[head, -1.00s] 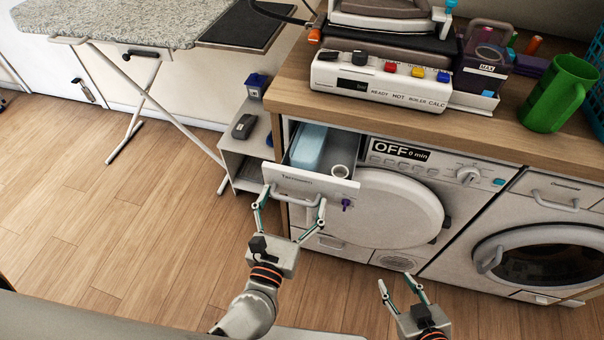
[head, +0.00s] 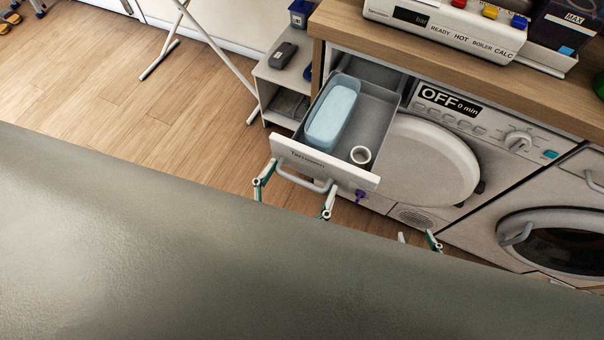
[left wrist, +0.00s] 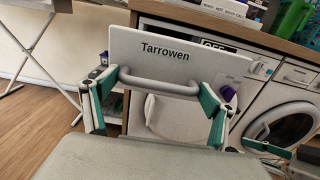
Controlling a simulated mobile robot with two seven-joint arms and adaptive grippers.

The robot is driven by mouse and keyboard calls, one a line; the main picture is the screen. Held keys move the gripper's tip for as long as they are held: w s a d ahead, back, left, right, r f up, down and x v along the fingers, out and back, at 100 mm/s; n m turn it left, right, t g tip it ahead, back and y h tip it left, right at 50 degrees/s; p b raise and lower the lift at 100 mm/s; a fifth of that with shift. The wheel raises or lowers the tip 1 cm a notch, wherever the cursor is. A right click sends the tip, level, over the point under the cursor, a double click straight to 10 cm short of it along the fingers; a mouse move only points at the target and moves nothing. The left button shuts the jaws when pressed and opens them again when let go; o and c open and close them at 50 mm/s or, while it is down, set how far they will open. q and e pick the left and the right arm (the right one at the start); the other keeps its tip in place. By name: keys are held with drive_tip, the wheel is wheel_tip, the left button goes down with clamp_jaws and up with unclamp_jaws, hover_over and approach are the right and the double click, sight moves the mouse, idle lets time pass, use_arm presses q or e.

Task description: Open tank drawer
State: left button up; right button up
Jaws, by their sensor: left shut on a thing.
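The tank drawer (head: 325,163), with a white front labelled Tarrowen, stands well pulled out from the white dryer. My left gripper (head: 295,191) is shut on the handle, one finger near each end; the left wrist view shows both fingers (left wrist: 155,108). My right gripper (head: 418,240) is apart from everything, low in front of the dryer, with its fingertips spread; the rest of it is hidden in the head view.
A round white dryer door (head: 432,160) is right of the drawer, and a washing machine (head: 560,235) stands further right. A wooden counter (head: 450,65) runs above. A small shelf unit (head: 283,75) stands left. A large grey surface covers the lower head view.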

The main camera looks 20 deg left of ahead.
use_arm(q)
drive_tip(key=shift+d, duration=0.1)
drive_tip(key=o, duration=1.3)
drive_tip(key=shift+s, duration=0.15)
drive_tip(key=s+a, duration=0.2)
drive_tip(key=s, duration=0.9)
drive_tip(key=shift+s, duration=0.35)
drive_tip(key=shift+w+d, duration=0.1)
